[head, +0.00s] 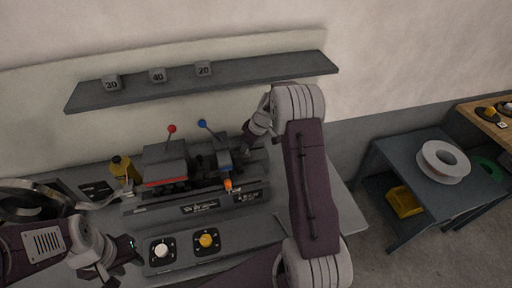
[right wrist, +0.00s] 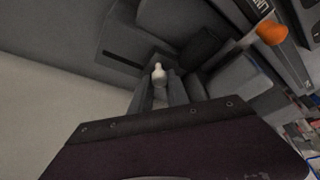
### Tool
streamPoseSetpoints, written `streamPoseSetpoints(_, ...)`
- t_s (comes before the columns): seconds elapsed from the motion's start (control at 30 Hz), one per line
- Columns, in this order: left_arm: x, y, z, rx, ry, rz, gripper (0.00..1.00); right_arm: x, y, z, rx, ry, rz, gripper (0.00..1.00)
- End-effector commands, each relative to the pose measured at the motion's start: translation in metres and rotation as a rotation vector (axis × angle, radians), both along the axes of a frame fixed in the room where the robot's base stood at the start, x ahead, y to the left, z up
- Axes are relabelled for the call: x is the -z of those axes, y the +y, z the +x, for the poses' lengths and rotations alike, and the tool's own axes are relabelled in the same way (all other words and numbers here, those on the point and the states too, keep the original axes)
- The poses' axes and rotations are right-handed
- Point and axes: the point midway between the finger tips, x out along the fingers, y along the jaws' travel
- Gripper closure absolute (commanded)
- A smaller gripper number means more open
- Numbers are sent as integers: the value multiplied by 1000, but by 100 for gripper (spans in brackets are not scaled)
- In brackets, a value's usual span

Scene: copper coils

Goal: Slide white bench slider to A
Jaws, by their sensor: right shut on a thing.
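A small white knob (right wrist: 158,73), which looks like the white slider's handle, sits between the fingers of my right gripper (right wrist: 160,88) in the right wrist view. The gripper is shut on it. In the head view my right gripper (head: 249,137) reaches down at the right end of the grey bench machine (head: 165,160); the white handle is hidden there. I cannot make out a letter A mark. My left gripper (head: 124,249) hangs at the lower left, beside the panel with a round white knob (head: 161,250); its opening is unclear.
The machine carries a red-ball lever (head: 171,129), a blue-ball lever (head: 202,124) and an orange-tipped part (head: 228,185). A yellow knob (head: 206,240) is in front. A shelf (head: 240,75) with numbered blocks hangs behind.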

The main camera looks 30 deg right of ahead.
Motion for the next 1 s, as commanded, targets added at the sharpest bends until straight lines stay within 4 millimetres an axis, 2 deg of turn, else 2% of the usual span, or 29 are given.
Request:
streamPoseSetpoints(0.27,-1,0,0,0,0,0,64,-3,5,2,0,-5,6,100)
streamPoseSetpoints(0.3,-1,0,0,0,0,0,64,-3,4,2,-1,-4,5,70)
streamPoseSetpoints(0.37,-1,0,0,0,0,0,64,-3,4,2,-1,-4,5,58)
streamPoseSetpoints(0.63,0,0,0,0,0,0,64,-2,4,1,-1,0,5,58)
streamPoseSetpoints(0.73,3,0,0,0,0,0,64,-8,2,-1,0,-3,5,58)
streamPoseSetpoints(1.0,19,0,0,0,0,0,64,-61,-8,-19,-1,-6,0,58)
